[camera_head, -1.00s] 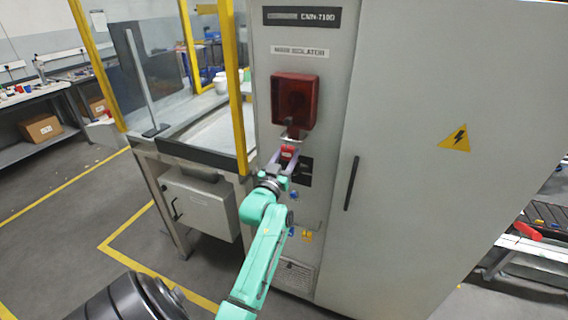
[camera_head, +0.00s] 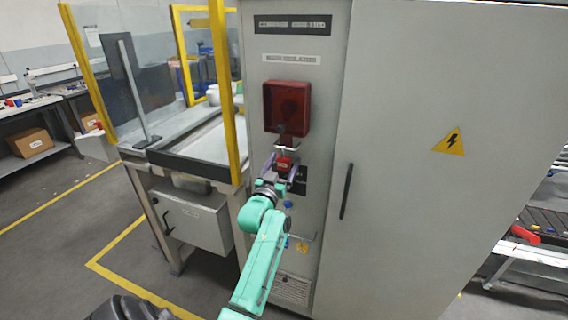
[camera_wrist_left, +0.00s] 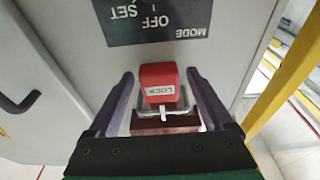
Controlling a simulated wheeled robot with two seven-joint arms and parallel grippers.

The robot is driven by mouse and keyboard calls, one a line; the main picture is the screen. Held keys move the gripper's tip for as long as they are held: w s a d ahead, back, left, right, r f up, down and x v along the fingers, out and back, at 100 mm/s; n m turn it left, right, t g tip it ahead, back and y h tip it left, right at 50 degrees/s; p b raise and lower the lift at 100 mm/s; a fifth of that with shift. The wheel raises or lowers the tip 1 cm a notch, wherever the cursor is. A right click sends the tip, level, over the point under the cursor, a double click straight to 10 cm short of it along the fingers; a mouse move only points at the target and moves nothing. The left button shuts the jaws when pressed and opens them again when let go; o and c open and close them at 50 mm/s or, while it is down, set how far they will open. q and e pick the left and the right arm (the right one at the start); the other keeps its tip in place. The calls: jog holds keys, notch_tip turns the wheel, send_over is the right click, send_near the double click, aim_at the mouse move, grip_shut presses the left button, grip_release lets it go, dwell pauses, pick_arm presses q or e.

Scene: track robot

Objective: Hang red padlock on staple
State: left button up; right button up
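The red padlock (camera_head: 284,163) is in front of the grey cabinet panel, just below the metal staple (camera_head: 287,145) under the red isolator housing (camera_head: 288,106). My left gripper (camera_head: 285,167) reaches up to it with one finger on each side. In the left wrist view the padlock (camera_wrist_left: 159,84), with a "LOCK" label, sits between the spread fingers of the left gripper (camera_wrist_left: 160,88). A gap shows on both sides of it. Its shackle (camera_wrist_left: 166,112) is at the staple, but I cannot tell clearly whether it passes through. My right gripper is not in view.
A tall grey cabinet door with a black handle (camera_head: 346,190) stands to the right. A yellow-framed glass enclosure (camera_head: 232,110) is close on the left, above a grey box (camera_head: 190,222). Open floor lies at the lower left.

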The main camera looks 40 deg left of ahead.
pick_arm(q)
jog(key=shift+s+d+f, duration=0.15)
jog(key=shift+s+f, duration=0.1)
jog(key=shift+s, duration=0.1)
jog(key=b+v, duration=0.4)
jog(key=v, duration=0.9)
jog(key=shift+s, duration=0.4)
jog(key=shift+d, duration=0.15)
